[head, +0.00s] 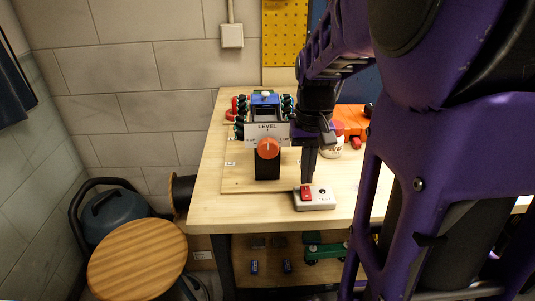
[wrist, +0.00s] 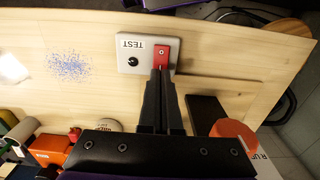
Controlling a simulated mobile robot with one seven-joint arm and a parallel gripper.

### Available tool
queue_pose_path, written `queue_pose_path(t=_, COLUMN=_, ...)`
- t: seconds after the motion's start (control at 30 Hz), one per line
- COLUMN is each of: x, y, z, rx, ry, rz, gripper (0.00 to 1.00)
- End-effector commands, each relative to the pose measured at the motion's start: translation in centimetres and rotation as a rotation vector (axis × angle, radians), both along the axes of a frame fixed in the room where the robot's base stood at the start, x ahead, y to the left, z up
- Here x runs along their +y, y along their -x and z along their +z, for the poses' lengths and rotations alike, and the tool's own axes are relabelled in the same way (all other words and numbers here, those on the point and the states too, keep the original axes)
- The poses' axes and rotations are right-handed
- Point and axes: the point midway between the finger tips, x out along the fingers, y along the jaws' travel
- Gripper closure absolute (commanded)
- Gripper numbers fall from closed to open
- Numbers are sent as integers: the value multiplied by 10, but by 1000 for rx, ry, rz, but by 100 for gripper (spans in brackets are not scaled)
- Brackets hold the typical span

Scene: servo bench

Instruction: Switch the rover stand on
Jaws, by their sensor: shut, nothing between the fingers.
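The rover stand (head: 267,165) is a black post with a white LEVEL plate (head: 254,131) and an orange knob (head: 268,149). A blue rover (head: 264,99) with dark wheels sits on top. In front and to the right lies a small pale switch box (head: 326,206) with a red rocker switch (head: 306,192). In the wrist view the box (wrist: 146,58) reads TEST and has a black round part beside the red switch (wrist: 162,54). My gripper (head: 308,180) is shut and empty, pointing down with its tips (wrist: 160,74) at the red switch; I cannot tell whether they touch it.
The wooden bench (head: 215,207) is clear at its front left. A white-and-red container (head: 333,144) and orange things (head: 351,118) stand behind my gripper. A round wooden stool (head: 137,260) stands left of the bench. Blue specks (wrist: 68,68) lie on the bench top.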

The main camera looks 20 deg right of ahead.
Motion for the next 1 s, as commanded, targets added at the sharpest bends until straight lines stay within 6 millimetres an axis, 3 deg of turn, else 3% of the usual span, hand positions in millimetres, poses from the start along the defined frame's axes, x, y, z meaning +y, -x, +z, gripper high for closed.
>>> queue_pose_path(t=1.0, x=0, y=0, z=-15, rx=1, ry=0, rz=0, gripper=100)
